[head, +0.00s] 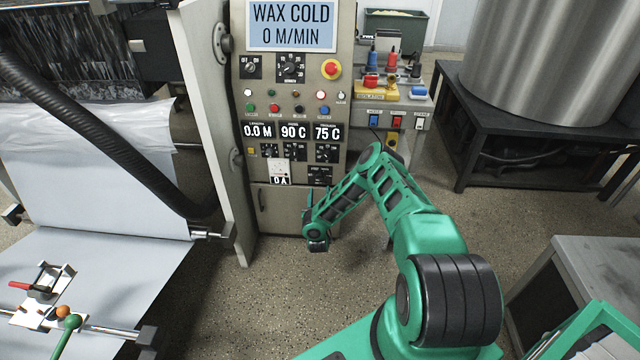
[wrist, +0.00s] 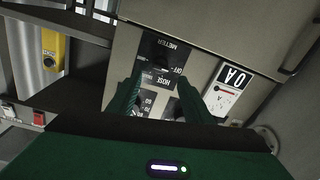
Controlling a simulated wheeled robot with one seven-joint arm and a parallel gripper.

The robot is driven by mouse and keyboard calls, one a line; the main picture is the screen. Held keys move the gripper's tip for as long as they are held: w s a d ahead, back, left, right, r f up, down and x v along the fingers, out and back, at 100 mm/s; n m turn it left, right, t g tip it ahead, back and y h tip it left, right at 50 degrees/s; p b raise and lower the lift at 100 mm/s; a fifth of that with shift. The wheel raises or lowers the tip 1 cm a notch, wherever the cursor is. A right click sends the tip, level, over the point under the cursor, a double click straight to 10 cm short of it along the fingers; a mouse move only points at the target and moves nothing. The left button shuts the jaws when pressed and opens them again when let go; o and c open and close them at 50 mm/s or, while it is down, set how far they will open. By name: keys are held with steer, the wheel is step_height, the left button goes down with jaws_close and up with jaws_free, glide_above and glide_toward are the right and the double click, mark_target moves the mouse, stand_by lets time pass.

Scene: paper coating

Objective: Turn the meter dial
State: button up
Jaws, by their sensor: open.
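The meter dial (wrist: 155,48) is a dark knob on a black plate marked METER and OFF, at the top middle of the wrist view. Its plate (wrist: 178,52) appears upside down there. In the head view a small black plate (head: 320,174) sits low on the control panel, just above my arm's end. My gripper (wrist: 160,72) is open, its two green fingers reaching up toward the dial from either side. The fingertips look close to the knob; I cannot tell whether they touch it. The knob's pointer is too dark to read.
An ammeter reading 0 A (wrist: 225,90) is beside the dial; it also shows in the head view (head: 280,174). More knobs (head: 326,152) sit just above. The display (head: 291,24) reads WAX COLD, 0 M/MIN. A side shelf with switches (head: 396,122) stands to the right.

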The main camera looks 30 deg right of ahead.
mark_target(321, 180)
steer(key=x, duration=0.7)
steer(key=shift+w+d, duration=0.1)
steer(key=shift+w, duration=0.25)
steer(key=c, duration=1)
steer(key=shift+d, duration=0.25)
